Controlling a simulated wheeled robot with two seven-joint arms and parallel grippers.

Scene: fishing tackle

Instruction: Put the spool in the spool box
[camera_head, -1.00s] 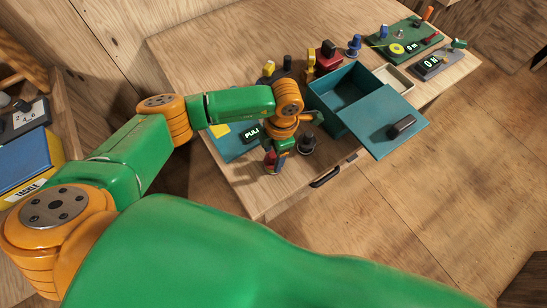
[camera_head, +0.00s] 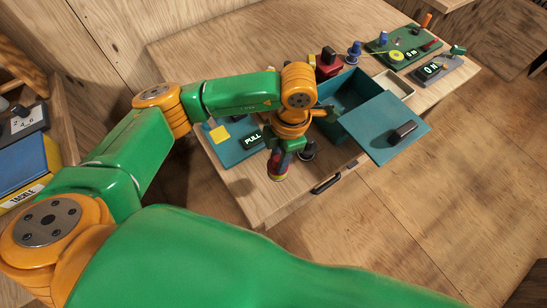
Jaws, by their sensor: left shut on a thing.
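My left gripper (camera_head: 281,152) is shut on a small dark red and yellow piece (camera_head: 278,172), which looks like the spool. It is held upright over the front of the table, left of the box; the gap to the tabletop is hard to judge. The fingers partly hide it. The spool box (camera_head: 345,117) is a teal open-topped box, right of and behind the gripper. A teal panel with a dark handle (camera_head: 402,133) lies on its right side. My wrist hides the box's left corner. My right gripper is not in view.
A teal "PULL" board (camera_head: 238,150) lies left. Red (camera_head: 328,62) and blue (camera_head: 355,50) pieces stand behind the box. A cream tray (camera_head: 398,84) and a green board (camera_head: 385,48) lie farther right.

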